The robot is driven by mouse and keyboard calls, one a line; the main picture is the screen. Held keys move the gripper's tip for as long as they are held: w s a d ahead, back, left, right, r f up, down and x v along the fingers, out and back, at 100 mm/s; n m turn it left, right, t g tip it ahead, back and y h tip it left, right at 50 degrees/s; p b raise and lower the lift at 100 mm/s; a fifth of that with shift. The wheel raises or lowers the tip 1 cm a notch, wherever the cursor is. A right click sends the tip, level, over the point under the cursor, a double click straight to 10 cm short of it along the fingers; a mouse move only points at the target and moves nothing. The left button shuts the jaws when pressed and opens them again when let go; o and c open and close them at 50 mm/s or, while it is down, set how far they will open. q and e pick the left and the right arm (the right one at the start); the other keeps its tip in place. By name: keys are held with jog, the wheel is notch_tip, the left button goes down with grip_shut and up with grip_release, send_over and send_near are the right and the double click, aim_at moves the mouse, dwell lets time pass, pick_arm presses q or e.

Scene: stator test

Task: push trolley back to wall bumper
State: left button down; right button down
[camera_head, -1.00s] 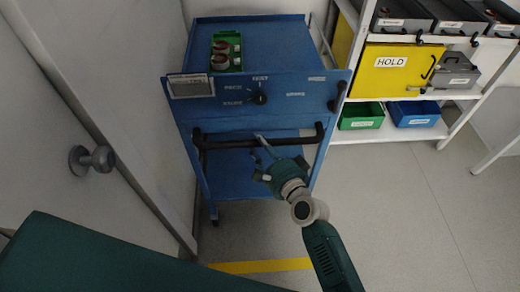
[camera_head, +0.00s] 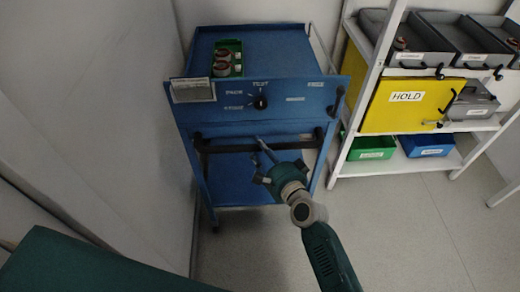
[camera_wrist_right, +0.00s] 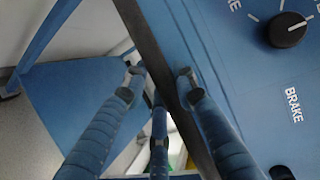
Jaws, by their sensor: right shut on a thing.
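The blue trolley (camera_head: 275,52) stands ahead of me, its front panel with a dial (camera_head: 260,102) facing me. Its black push handle (camera_head: 230,148) runs across below the panel. My right gripper (camera_head: 264,150) is shut on the handle, right of its middle. In the right wrist view its fingers (camera_wrist_right: 160,78) reach around the dark handle bar (camera_wrist_right: 148,45), below the BRAKE label (camera_wrist_right: 293,104). A green bin (camera_head: 227,58) with copper-coloured round parts sits on the trolley top. I cannot make out a wall bumper behind the trolley. My left gripper is not in view.
A pale wall (camera_head: 110,90) runs close along the trolley's left side. A white shelf rack (camera_head: 345,150) stands close on the right, with grey trays, a yellow HOLD box (camera_head: 410,105), a green bin (camera_head: 372,148) and a blue bin (camera_head: 428,146). Floor (camera_head: 400,225) at lower right is clear.

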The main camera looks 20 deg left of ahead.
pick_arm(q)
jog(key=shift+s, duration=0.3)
pick_arm(e)
jog(key=shift+w+r, duration=0.15)
jog(key=shift+r, duration=0.1)
jog(key=c, duration=1.8)
grip_release()
jog(key=o, duration=0.4)
jog(key=shift+w+a+f, duration=0.1)
jog(key=shift+w+f, duration=0.05)
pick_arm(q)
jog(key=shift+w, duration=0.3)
pick_arm(e)
jog(key=shift+s+d, duration=0.35)
jog(key=shift+s, duration=0.15)
jog(key=v, duration=1)
jog(key=shift+s+d, duration=0.3)
